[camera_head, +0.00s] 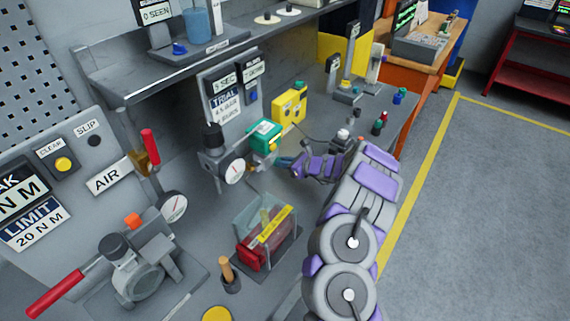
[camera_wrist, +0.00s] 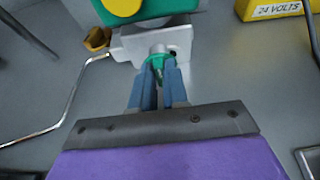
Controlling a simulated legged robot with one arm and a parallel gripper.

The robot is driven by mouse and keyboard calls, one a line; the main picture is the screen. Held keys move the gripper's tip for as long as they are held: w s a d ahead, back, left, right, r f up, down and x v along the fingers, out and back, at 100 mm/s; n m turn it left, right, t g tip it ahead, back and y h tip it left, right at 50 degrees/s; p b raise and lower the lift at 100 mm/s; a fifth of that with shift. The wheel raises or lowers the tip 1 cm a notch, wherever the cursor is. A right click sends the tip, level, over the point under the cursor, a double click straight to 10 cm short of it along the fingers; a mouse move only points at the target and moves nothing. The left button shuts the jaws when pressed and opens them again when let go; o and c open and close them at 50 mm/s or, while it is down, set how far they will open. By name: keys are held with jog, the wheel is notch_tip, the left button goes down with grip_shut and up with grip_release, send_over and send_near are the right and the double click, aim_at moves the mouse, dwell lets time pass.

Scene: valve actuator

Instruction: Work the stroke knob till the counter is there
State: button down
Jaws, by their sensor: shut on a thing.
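My gripper (camera_wrist: 158,88) is shut on a small green knob (camera_wrist: 157,52), with its blue fingers on either side. I take this to be the stroke knob; it sits on a grey block under a green and yellow actuator (camera_wrist: 125,8). In the head view, my gripper (camera_head: 285,162) reaches in from the right, just below the green actuator (camera_head: 265,134), and hides the knob there. A display panel (camera_head: 224,82) above the actuator seems to read "5 SEC". A sign below it (camera_head: 227,106) reads "TRIAL" with smaller, unclear text. I cannot tell which display is the counter.
A yellow box (camera_head: 289,105) marked "24 VOLTS" in the wrist view stands right of the actuator. A clear-sided box with a red base (camera_head: 267,238) and a wooden-handled tool (camera_head: 227,270) stand in front. A gauge (camera_head: 234,171) is left of my gripper.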

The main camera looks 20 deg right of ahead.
jog(key=shift+f, duration=0.15)
jog(key=c, duration=1.1)
grip_release()
jog(key=shift+w, duration=0.1)
jog(key=shift+c, duration=0.2)
jog(key=shift+s, duration=0.2)
jog(key=p+v, duration=0.3)
jog(key=v, duration=1.4)
jog(key=shift+p, duration=0.3)
jog(key=shift+w+d, duration=0.1)
